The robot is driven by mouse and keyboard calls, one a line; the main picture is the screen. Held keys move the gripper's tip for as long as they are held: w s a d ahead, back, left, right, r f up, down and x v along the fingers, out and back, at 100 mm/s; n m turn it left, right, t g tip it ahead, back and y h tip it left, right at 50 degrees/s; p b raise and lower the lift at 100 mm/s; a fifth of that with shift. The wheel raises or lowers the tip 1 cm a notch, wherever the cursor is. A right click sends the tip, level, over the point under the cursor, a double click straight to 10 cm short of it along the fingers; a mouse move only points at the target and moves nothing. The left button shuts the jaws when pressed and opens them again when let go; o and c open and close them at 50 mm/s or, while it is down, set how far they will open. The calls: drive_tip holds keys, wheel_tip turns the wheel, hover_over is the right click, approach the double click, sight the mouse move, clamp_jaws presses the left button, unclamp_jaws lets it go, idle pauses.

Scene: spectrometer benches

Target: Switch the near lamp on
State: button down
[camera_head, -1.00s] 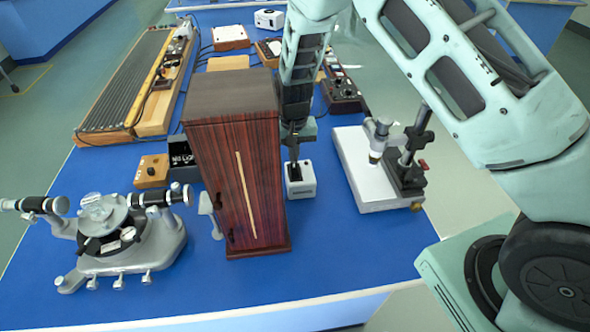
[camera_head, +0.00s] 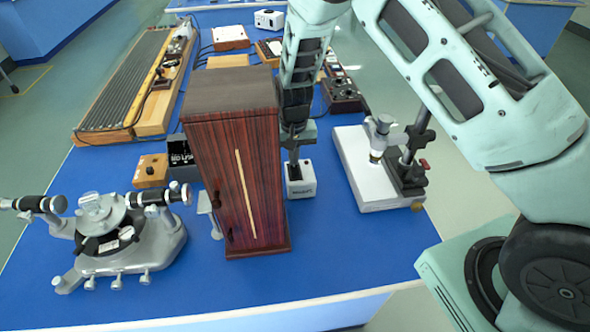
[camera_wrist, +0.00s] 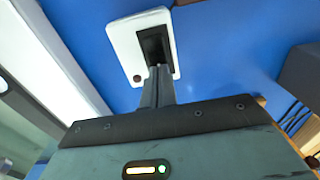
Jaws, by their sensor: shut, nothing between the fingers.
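A small white switch box (camera_head: 300,187) with a dark rocker panel on top stands on the blue bench, just right of a tall wooden cabinet (camera_head: 236,190). It also shows in the wrist view (camera_wrist: 128,48), where its dark rocker (camera_wrist: 155,45) is visible. My gripper (camera_head: 293,168) points down at this box with its fingers together and empty. In the wrist view the fingertips (camera_wrist: 160,72) overlap the near end of the rocker; I cannot tell whether they touch it. I cannot tell which thing is the lamp itself, and no lamp glow shows.
The cabinet stands close on the gripper's left. A spectrometer (camera_head: 110,235) is at the front left. A white-based stand instrument (camera_head: 365,170) is to the right. A long ribbed board (camera_head: 125,85) and several small boxes lie behind. The front right of the bench is clear.

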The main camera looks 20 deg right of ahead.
drive_tip(key=shift+f, duration=0.3)
drive_tip(key=shift+r+p, duration=2.25)
drive_tip(key=shift+r, duration=1.25)
